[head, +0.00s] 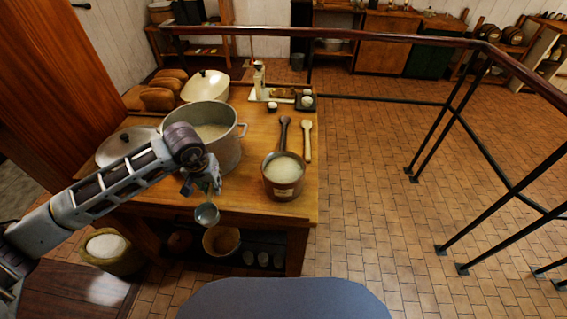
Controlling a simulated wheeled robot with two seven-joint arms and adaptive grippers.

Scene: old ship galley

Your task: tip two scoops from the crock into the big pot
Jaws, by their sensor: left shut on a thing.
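The big pot (226,155) is a grey metal pot with a side handle and pale contents, standing on the wooden table. My left gripper (208,188) is shut on a metal scoop (207,215), in front of the pot and left of the crock. The scoop's bowl hangs low by the table's front edge. I cannot tell whether anything is in it. My left arm hides part of the pot and a round lid (122,146). My right gripper is out of view.
Two wooden spoons (307,142) lie behind the crock. Bread loaves (160,95), a white lidded dish (206,86), a bottle (259,80) and a tray stand at the back. A black railing (480,150) runs at the right. Tiled floor between is clear.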

